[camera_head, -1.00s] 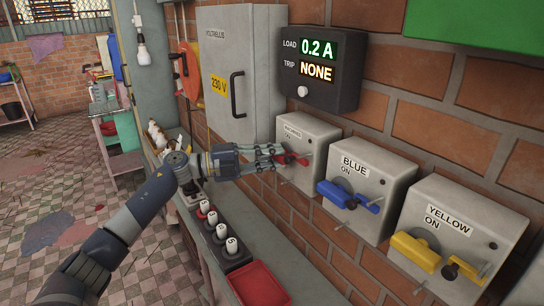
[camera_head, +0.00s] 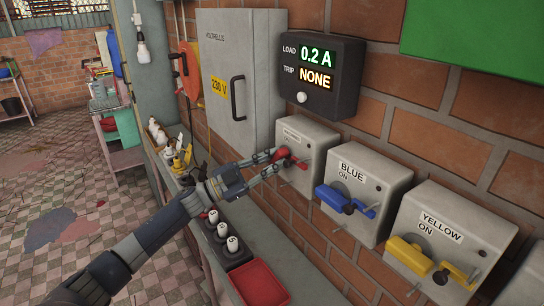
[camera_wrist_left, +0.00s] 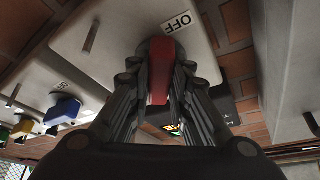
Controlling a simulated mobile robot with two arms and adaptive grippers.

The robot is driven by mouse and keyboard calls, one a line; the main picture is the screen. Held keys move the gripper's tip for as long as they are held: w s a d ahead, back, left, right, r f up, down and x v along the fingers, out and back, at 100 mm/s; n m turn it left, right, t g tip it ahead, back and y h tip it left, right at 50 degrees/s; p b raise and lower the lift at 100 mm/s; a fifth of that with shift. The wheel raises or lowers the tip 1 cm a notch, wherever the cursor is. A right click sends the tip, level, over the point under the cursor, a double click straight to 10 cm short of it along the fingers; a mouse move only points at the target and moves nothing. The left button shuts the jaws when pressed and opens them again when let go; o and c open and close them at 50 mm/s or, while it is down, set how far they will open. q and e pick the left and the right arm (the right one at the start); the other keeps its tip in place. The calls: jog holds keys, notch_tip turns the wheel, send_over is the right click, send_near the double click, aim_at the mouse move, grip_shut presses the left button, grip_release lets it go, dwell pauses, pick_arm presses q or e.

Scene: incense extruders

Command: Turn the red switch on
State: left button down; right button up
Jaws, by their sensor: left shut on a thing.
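The red switch is a red lever (camera_head: 283,154) on the leftmost grey box (camera_head: 312,140) on the brick wall. The label on that box is too small to read fully. My left gripper (camera_head: 272,162) reaches up to it from the lower left, with its fingers closed around the lever. In the left wrist view the red lever (camera_wrist_left: 160,72) lies between the two fingers (camera_wrist_left: 160,95), and an OFF label (camera_wrist_left: 178,19) shows beyond it. The fingers partly hide the lever. My right gripper is not in view.
Right of it are the BLUE box with a blue lever (camera_head: 333,197) and the YELLOW box with a yellow lever (camera_head: 409,254). A display (camera_head: 320,75) above reads 0.2 A and NONE. Below are a red tray (camera_head: 262,284) and several white-topped items (camera_head: 221,230) on a ledge.

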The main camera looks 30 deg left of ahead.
pick_arm(q)
jog(key=n+t+y+p, duration=0.1)
jog(key=n, duration=0.1)
jog(key=n+t+p, duration=0.1)
jog(key=n, duration=0.2)
jog(key=shift+d+y, duration=0.15)
jog(key=shift+y, duration=0.25)
jog(key=shift+n+t+y+p, duration=0.3)
jog(key=shift+n+y+p, duration=0.25)
jog(key=shift+n, duration=0.6)
jog(key=shift+n+t+y+p, duration=0.3)
jog(key=shift+n+y+p, duration=0.2)
jog(key=shift+n, duration=0.65)
jog(key=shift+f+n, duration=0.1)
jog(key=shift+n, duration=0.2)
jog(key=c, duration=1.5)
grip_release()
jog(key=shift+s, duration=0.15)
jog(key=v, duration=1.2)
